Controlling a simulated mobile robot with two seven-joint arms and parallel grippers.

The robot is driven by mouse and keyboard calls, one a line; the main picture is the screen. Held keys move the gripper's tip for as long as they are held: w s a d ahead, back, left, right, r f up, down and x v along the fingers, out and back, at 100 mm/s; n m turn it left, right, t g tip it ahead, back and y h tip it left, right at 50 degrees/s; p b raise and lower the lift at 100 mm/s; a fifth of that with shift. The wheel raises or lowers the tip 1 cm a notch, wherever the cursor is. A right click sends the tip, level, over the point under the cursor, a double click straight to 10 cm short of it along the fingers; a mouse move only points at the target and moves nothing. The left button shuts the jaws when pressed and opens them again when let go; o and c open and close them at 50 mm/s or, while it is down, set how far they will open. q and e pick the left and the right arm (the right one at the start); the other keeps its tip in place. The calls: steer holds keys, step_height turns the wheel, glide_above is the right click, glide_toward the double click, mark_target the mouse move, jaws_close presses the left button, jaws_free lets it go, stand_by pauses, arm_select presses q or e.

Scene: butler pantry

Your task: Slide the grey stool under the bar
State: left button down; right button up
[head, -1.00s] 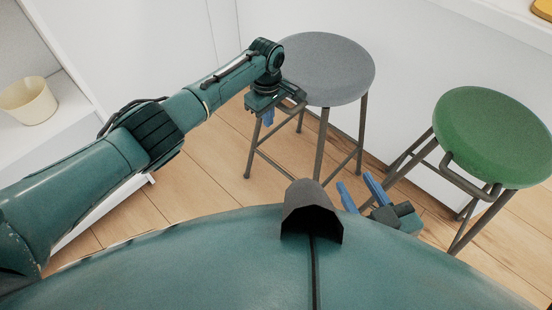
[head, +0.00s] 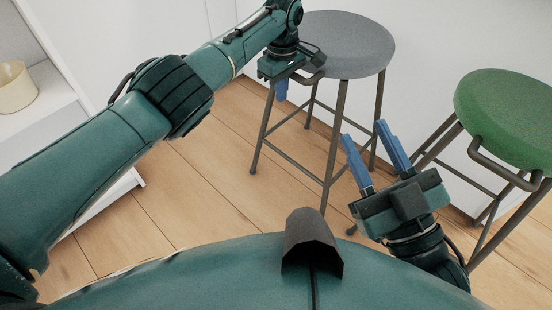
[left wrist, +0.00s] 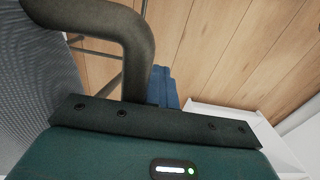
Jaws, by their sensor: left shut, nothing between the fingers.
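The grey stool (head: 347,45) stands upright at the top centre of the head view, with a round grey seat and dark metal legs. My left gripper (head: 281,90) is at the seat's near left edge, beside the stool's curved dark handle (head: 312,78). Its blue fingers are shut and point down. In the left wrist view the handle (left wrist: 140,45) arches close over the blue fingers (left wrist: 164,88), and the grey seat (left wrist: 40,95) fills the left side. Contact is unclear. My right gripper (head: 364,132) is open and empty, in front of the stool's legs. I cannot make out a bar top.
A green stool (head: 510,112) with a handle stands to the right. A white panel (head: 440,50) rises behind both stools. A white shelf unit (head: 50,112) with a cream cup (head: 15,88) is at left. Wooden floor (head: 215,165) is clear between.

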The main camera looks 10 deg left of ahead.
arm_select(q)
steer(key=d+b, duration=0.1)
steer(key=b, duration=0.3)
steer(key=shift+w, duration=0.3)
arm_select(e)
steer(key=r+n+y, duration=0.2)
steer(key=y, duration=0.1)
steer(key=r+n+y, duration=0.2)
steer(key=shift+s+d, duration=0.1)
steer(key=shift+s, duration=0.25)
steer(key=shift+r, duration=0.1)
